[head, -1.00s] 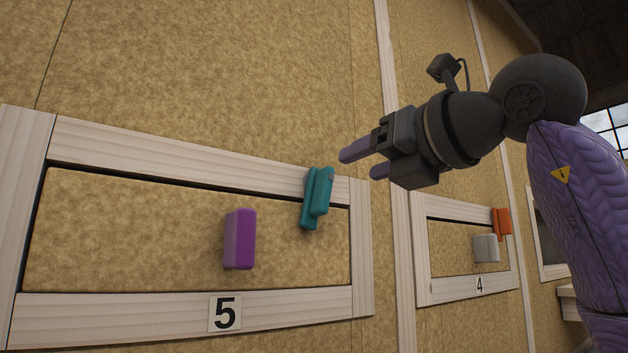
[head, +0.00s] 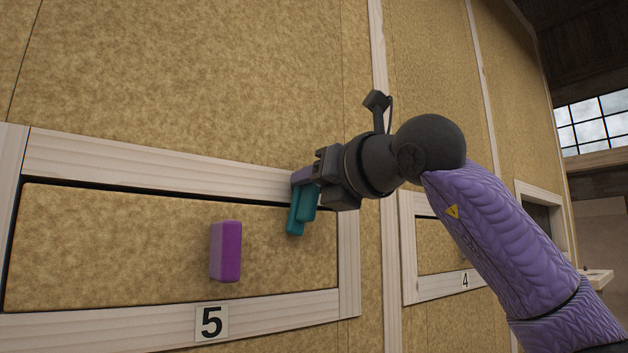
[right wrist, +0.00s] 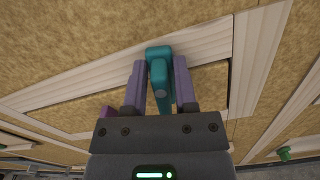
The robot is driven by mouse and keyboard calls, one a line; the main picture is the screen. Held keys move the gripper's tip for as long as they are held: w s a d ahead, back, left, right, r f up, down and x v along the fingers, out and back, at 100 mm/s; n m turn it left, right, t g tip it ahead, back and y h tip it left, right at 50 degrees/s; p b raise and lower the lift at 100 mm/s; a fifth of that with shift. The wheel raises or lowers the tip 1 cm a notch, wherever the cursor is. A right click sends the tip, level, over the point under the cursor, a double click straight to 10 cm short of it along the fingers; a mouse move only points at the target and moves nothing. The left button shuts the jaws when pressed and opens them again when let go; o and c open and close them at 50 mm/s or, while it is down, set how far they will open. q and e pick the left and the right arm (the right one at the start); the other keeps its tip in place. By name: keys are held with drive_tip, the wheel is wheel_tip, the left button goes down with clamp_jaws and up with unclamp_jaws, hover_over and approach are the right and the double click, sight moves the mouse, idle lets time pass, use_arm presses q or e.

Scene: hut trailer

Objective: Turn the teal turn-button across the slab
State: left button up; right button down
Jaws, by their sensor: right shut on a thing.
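The teal turn-button (head: 306,206) sits at the upper right of slab 5, near the top frame rail, and stands roughly upright, tilted a little. It reaches from the rail down over the slab (head: 120,240). My right gripper (head: 303,178) is shut on the turn-button's upper part. In the right wrist view the turn-button (right wrist: 160,75) lies between the two purple fingers (right wrist: 160,80) of my right gripper. Part of the turn-button is hidden by the gripper in the head view. My left gripper is not in view.
A purple block handle (head: 226,252) stands out from the slab, left of the turn-button. Pale wooden rails (head: 150,168) frame the slab, with a number 5 plate (head: 211,322) below. A second framed opening marked 4 (head: 465,281) lies to the right, partly behind my arm.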

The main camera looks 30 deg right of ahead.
drive_tip(key=shift+n, duration=1.5)
drive_tip(key=c, duration=0.6)
unclamp_jaws()
drive_tip(key=shift+s, duration=0.1)
drive_tip(key=s+b, duration=0.3)
drive_tip(key=s, duration=0.6)
drive_tip(key=shift+s+d+b, duration=0.35)
drive_tip(key=shift+s, duration=0.05)
